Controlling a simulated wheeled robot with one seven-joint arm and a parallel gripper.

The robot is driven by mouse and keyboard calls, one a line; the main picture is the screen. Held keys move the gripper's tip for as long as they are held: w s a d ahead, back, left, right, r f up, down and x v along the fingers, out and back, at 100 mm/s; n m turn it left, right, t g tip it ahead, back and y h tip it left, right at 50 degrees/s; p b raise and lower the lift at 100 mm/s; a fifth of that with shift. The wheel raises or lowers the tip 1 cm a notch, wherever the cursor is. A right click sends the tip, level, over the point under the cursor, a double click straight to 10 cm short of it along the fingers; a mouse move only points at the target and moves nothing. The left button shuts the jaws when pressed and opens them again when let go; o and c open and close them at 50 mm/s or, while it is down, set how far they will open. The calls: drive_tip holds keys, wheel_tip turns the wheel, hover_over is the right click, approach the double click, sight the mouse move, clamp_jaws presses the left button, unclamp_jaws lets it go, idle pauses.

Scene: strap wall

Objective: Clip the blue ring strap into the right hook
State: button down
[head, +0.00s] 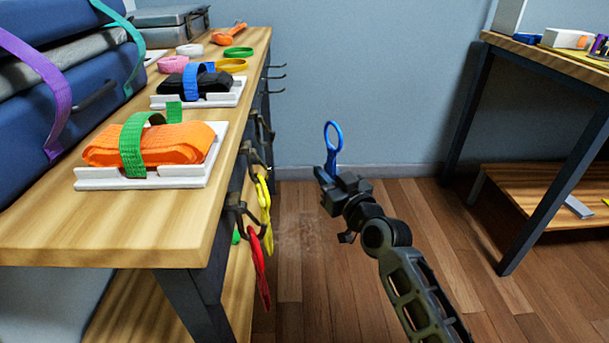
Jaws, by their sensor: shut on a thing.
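My gripper (332,178) is shut on the blue ring strap (334,157). The strap stands up from the jaws as a narrow upright loop, with its lower end hidden at the fingers. It is in the open space to the right of the wooden bench, apart from every hook. Dark hooks line the bench's right side: a near hook (240,208) carries a red strap (259,268), and another behind it (254,160) carries a yellow strap (265,212). Farther back, thin hooks (276,77) look empty. I cannot tell which one is the right hook.
The wooden bench (45,222) bears white trays with an orange strap bundle (185,142) and a black bundle (218,82), plus loose rings. Blue cases (35,118) stand at left. A second table (478,110) stands at right. The floor between is clear.

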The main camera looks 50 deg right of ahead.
drive_tip(key=w+a+f+p, duration=0.2)
drive_tip(key=w+a+p, duration=0.6)
drive_tip(key=w+p, duration=0.2)
drive_tip(key=shift+w+f+p, duration=0.3)
drive_tip(key=shift+f+p, duration=0.1)
drive_tip(key=shift+p, duration=0.5)
idle(1.8)
drive_tip(key=shift+a+f, duration=0.15)
idle(0.6)
drive_tip(key=c, duration=1)
unclamp_jaws()
drive_tip(key=shift+o, duration=0.2)
